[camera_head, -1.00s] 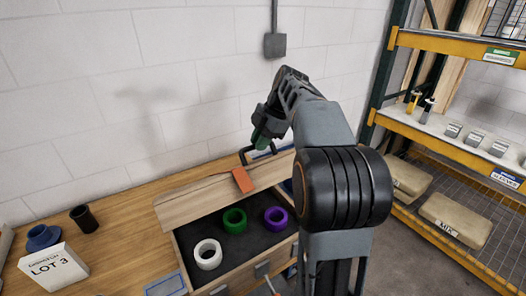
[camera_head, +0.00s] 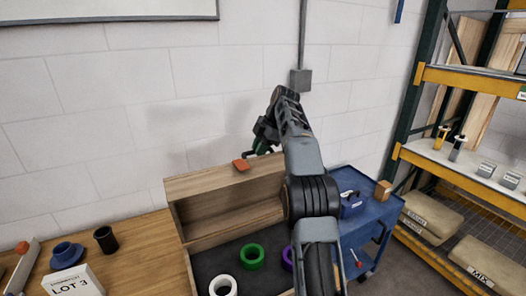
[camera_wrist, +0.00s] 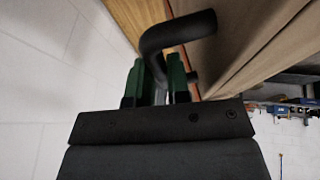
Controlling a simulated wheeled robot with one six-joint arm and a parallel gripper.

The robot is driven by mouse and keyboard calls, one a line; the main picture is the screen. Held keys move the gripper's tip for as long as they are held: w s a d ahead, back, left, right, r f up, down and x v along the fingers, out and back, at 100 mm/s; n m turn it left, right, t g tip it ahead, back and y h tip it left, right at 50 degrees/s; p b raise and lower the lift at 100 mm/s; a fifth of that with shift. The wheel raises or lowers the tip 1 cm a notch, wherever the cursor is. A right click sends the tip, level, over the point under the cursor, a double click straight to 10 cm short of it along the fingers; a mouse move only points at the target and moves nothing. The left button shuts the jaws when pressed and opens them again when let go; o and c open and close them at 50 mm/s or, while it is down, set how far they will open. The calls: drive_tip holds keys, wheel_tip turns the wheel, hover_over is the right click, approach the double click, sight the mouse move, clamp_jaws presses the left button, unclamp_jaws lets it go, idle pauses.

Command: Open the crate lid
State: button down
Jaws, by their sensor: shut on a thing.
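The wooden crate (camera_head: 190,260) is open on the bench, with a dark-lined inside. Its lid (camera_head: 225,212) stands raised at the crate's back, its hollow inner side facing the head camera. An orange tab (camera_head: 241,165) sits on the lid's upper edge. My gripper (camera_head: 260,140) is at the lid's top, behind its edge and partly hidden by my arm. In the wrist view, its green fingers (camera_wrist: 157,72) are shut around the black bent handle (camera_wrist: 180,32) on the lid. White (camera_head: 223,286), green (camera_head: 251,256) and purple (camera_head: 288,257) rings lie in the crate.
On the bench at left are a LOT 3 card box (camera_head: 72,282), a blue flanged part (camera_head: 67,252) and a black cup (camera_head: 105,239). A blue cart (camera_head: 368,214) stands right of the crate, before a shelf rack (camera_head: 470,180). A white wall (camera_head: 100,120) rises close behind.

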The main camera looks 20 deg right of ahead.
drive_tip(key=shift+w+f, duration=0.4)
drive_tip(key=shift+w, duration=0.05)
drive_tip(key=c, duration=1.5)
unclamp_jaws()
drive_tip(key=shift+o, duration=1.3)
drive_tip(key=shift+w, duration=0.25)
drive_tip(key=shift+o, duration=0.7)
drive_tip(key=shift+r, duration=0.1)
drive_tip(key=shift+s+r, duration=0.1)
drive_tip(key=shift+s, duration=0.05)
drive_tip(key=shift+s, duration=0.1)
